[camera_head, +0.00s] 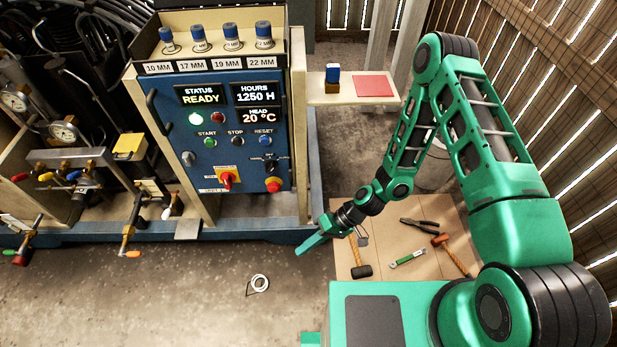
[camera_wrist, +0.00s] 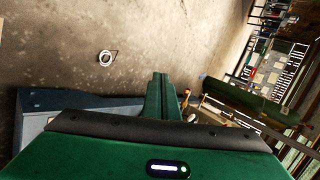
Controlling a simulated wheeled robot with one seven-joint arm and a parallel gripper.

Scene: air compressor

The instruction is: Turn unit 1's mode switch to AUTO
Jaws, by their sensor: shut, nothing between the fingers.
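The blue control panel (camera_head: 222,135) stands at centre left in the head view. On its lower right is a black rotary switch (camera_head: 270,165) with small white lettering around it. It looks like the mode switch, but its lettering and pointer direction are too small to read. A red rotary handle on a yellow plate (camera_head: 228,178) sits to its left. My gripper (camera_head: 299,251) is shut and empty, below and right of the panel, apart from it. Its closed fingers also show in the wrist view (camera_wrist: 160,92), with the floor beyond; the panel's switches are not visible there.
Green, black and blue buttons line the panel. A board with tools (camera_head: 405,235) lies under my arm. A white ring (camera_head: 259,283) lies on open floor. Slatted walls stand at right.

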